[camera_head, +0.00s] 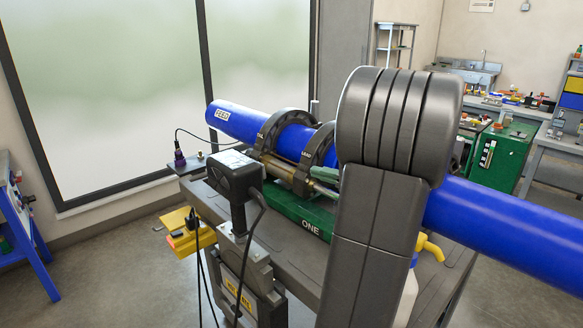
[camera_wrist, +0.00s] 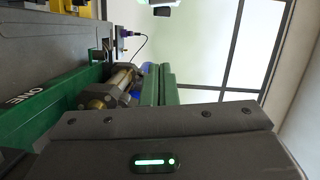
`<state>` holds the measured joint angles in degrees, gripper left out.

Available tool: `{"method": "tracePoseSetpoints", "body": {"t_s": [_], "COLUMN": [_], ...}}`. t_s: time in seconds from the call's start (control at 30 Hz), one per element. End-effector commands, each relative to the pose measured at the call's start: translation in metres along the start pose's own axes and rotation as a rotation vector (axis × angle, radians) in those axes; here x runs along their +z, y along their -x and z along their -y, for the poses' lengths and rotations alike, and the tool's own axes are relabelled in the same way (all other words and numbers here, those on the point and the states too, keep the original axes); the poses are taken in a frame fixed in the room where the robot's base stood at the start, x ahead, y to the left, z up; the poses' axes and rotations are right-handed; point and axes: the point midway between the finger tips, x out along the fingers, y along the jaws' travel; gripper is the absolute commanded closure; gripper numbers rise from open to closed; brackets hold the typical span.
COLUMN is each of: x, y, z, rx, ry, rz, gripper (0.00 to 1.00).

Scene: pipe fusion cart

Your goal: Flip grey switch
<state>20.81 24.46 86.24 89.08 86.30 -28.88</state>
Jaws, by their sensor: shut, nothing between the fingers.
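I cannot make out the grey switch for certain in either view. A small pale upright part (camera_head: 201,155) stands near the purple plug (camera_head: 179,157) at the cart's far left end; it is too small to identify. The plug also shows in the wrist view (camera_wrist: 119,43). My gripper (camera_wrist: 159,68) has green fingers side by side, shut and empty. In the head view, my gripper (camera_head: 325,174) shows partly beside the clamps, mostly behind my dark arm. In the wrist view its fingers point toward the window, right of the brass-coloured cylinder (camera_wrist: 122,78). Contact cannot be told.
A long blue pipe (camera_head: 510,228) runs through dark ring clamps (camera_head: 277,130) above the green beam marked ONE (camera_head: 300,215). The grey cart top (camera_head: 262,238) carries these. A yellow holder (camera_head: 182,232) hangs at the cart's left side. A green cabinet (camera_head: 505,160) stands behind right.

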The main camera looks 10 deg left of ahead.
Motion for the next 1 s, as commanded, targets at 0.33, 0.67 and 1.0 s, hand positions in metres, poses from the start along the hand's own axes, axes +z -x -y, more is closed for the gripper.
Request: {"method": "tracePoseSetpoints", "body": {"t_s": [0.33,0.67,1.0], "x": [-0.001,0.0,0.009], "y": [0.0,-0.042,-0.104], "z": [0.0,0.002,0.003], "rx": [-0.003,-0.003,-0.002], "ry": [0.002,-0.001,-0.001], "rz": [0.0,0.005,0.003], "gripper": [1.0,1.0,1.0]}}
